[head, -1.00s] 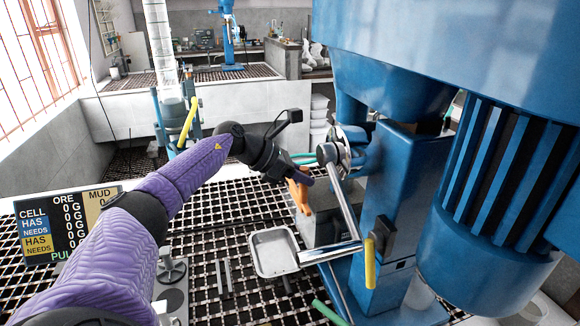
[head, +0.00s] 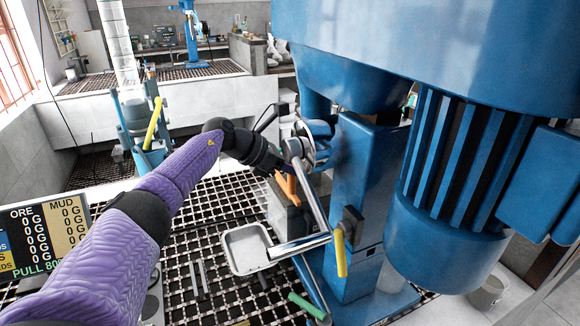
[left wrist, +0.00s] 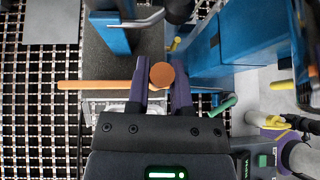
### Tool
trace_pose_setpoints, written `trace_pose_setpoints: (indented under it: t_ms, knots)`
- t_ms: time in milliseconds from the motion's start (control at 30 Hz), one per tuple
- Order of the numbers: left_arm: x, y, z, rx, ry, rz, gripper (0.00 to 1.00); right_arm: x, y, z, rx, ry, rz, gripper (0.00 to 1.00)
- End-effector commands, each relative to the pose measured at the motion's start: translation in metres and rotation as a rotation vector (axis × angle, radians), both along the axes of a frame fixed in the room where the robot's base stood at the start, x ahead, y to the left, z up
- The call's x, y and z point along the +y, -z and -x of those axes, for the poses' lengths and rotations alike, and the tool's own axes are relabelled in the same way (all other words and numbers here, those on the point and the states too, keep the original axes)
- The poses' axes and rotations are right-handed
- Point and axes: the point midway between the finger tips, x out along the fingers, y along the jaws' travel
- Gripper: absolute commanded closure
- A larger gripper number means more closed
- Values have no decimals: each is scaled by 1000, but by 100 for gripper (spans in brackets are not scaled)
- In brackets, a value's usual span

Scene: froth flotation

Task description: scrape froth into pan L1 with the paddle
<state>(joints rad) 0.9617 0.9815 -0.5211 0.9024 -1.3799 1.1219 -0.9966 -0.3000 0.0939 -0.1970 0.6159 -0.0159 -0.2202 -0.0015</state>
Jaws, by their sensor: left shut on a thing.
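My left gripper (left wrist: 162,72) is shut on the orange-brown paddle (left wrist: 95,85). In the left wrist view, the paddle's round handle end sits between the fingers and a straight bar sticks out left. In the head view, the orange paddle (head: 287,187) shows at the grey cell box (head: 291,218) beside the blue machine column. A shallow metal pan (head: 246,250) lies on the grating below and left of the cell's metal lip (head: 300,243). It looks empty; no label is readable. No froth can be made out; the cell's inside is hidden. My right gripper is not in view.
The blue flotation machine (head: 350,205) and its large motor (head: 455,170) fill the right side. A yellow-handled lever (head: 341,252) and a green-gripped rod (head: 306,305) are near the pan. A display board (head: 45,235) stands at left. Open grating lies left of the pan.

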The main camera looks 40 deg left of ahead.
Motion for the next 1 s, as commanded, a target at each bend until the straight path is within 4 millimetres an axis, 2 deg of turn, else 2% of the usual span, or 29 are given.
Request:
trace_pose_setpoints:
  t_ms: [633,1000]
  knots:
    - [-13,1,-24,-1,1,0,100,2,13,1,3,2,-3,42]
    - [-14,0,-26,-1,0,1,100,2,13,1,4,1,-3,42]
